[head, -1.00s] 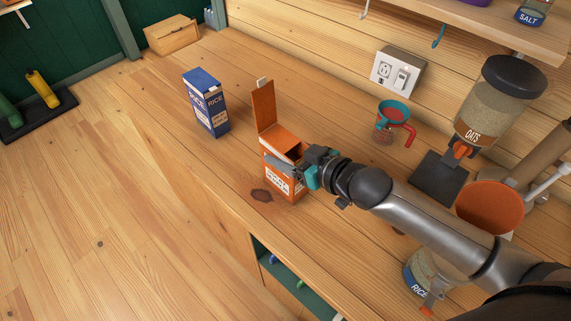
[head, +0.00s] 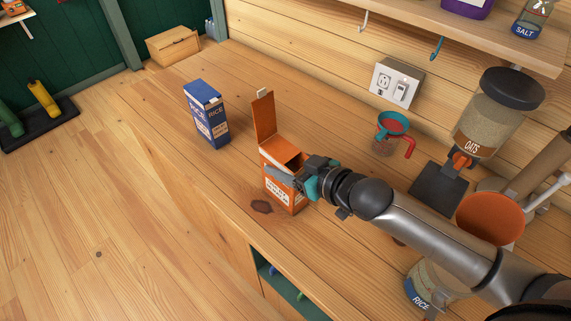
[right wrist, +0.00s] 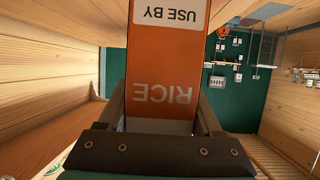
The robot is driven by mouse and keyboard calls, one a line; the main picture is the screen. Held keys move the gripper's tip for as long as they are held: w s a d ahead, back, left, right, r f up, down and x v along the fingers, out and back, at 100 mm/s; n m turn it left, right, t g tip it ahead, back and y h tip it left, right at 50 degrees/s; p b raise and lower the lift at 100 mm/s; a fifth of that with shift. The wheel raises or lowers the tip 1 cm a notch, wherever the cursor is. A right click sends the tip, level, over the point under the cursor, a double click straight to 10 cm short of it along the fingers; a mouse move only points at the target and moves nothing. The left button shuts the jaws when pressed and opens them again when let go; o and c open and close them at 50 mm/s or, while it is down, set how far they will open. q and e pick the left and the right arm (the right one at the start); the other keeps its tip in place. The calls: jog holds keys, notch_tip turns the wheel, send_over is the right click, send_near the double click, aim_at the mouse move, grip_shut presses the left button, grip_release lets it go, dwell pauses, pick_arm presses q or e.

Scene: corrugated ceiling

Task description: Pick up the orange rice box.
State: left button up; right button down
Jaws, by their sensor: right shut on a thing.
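The orange rice box (head: 275,190) stands upright near the front edge of the wooden counter, its tall lid flap (head: 264,118) raised. My right gripper (head: 290,182) reaches in from the right and is shut on the box's upper part, a finger on either side. In the right wrist view the box (right wrist: 165,65) fills the middle between the fingers (right wrist: 160,118), with "RICE" and "USE BY" upside down. The box's base appears to be on the counter. My left gripper is not in view.
A blue rice box (head: 207,115) stands to the left on the counter (head: 165,100). A teal and red funnel cup (head: 392,130), an oats dispenser (head: 490,115), an orange bowl (head: 490,218) and a rice jar (head: 428,288) are to the right. The counter between the two boxes is clear.

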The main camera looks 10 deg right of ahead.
pick_arm(q)
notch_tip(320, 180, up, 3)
jog(key=p, duration=0.3)
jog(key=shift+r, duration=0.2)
pick_arm(e)
notch_tip(320, 180, up, 20)
jog(key=shift+f, duration=0.15)
dwell(0.5)
